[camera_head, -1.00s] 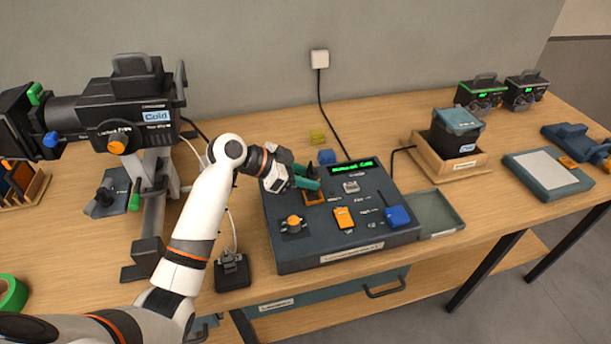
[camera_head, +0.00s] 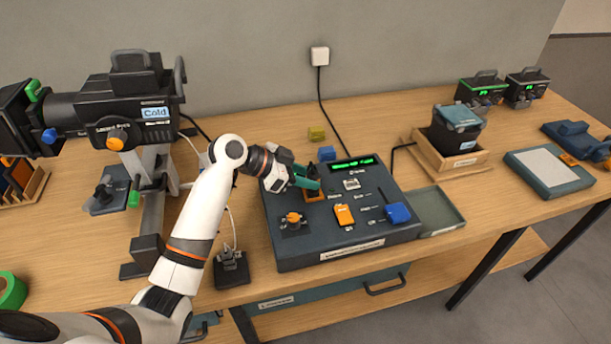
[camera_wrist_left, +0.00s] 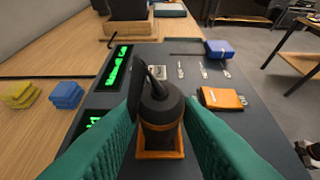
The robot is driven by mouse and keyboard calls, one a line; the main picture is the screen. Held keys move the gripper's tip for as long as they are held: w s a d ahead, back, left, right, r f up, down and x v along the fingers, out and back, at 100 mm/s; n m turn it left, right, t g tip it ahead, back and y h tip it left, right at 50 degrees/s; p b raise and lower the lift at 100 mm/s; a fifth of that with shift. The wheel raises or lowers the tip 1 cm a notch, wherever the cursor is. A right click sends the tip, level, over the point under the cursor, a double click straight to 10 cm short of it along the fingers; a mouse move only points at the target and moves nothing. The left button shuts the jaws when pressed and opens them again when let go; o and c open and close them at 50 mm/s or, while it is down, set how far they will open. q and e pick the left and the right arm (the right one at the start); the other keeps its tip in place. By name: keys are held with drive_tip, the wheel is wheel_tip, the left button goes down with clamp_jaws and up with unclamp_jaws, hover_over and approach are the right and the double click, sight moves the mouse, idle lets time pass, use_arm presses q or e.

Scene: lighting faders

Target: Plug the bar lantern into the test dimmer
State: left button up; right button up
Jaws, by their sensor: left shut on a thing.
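The test dimmer (camera_head: 345,249) is a dark sloped console with a lit green display (camera_head: 352,163), an orange-framed socket (camera_wrist_left: 160,155) and a black-orange knob (camera_head: 294,219). My left gripper (camera_head: 311,186) has green fingers and is over the socket. In the left wrist view, my left gripper (camera_wrist_left: 160,118) is shut on a black plug (camera_wrist_left: 160,105) with an orange band. The plug stands upright at the orange frame; how deep it sits is hidden. A lantern labelled "Cold" (camera_head: 115,112) stands on the left. Whether its cable leads to this plug is unclear. My right gripper is out of view.
Blue (camera_head: 326,153) and yellow (camera_head: 316,133) blocks lie behind the dimmer. An orange block (camera_head: 343,215) and a blue block (camera_head: 397,213) sit on its face. A shallow tray (camera_head: 437,210) adjoins it on the right. A small black stand (camera_head: 231,268) with a cable is left of it.

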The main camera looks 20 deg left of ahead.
use_arm(q)
drive_tip(key=shift+f, duration=0.45)
idle(0.3)
drive_tip(key=shift+s+f+b, duration=0.15)
drive_tip(key=shift+f+b, duration=0.15)
drive_tip(key=shift+f, duration=0.05)
idle(0.9)
drive_tip(key=o, duration=1.1)
drive_tip(key=shift+r, duration=0.1)
